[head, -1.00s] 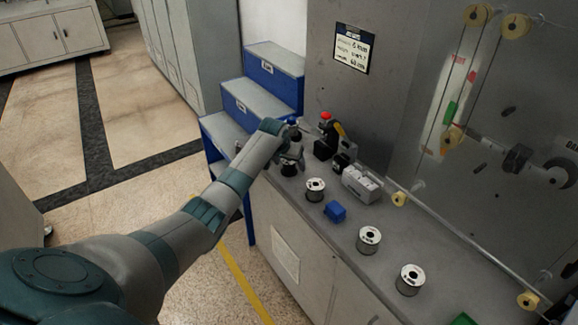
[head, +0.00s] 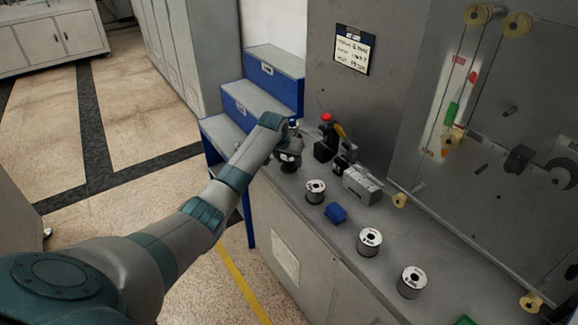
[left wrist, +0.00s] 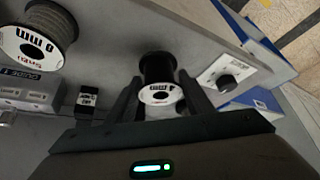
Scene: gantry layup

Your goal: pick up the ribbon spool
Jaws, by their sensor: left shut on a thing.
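A ribbon spool with a dark winding and a white labelled flange (left wrist: 158,88) sits between the two black fingers of my left gripper (left wrist: 160,98) in the left wrist view. The fingers are shut on its sides. In the head view my left gripper (head: 289,148) is at the far left end of the grey bench, and the dark spool (head: 289,164) shows just under it, partly hidden. I cannot tell whether its base is clear of the bench. My right gripper is not in view.
Three grey-wound spools (head: 315,191) (head: 369,241) (head: 411,281) stand along the bench (head: 340,250). A blue block (head: 335,212), a grey box (head: 361,184) and a device with a red button (head: 326,140) are nearby. Blue steps (head: 262,100) adjoin the bench's far end.

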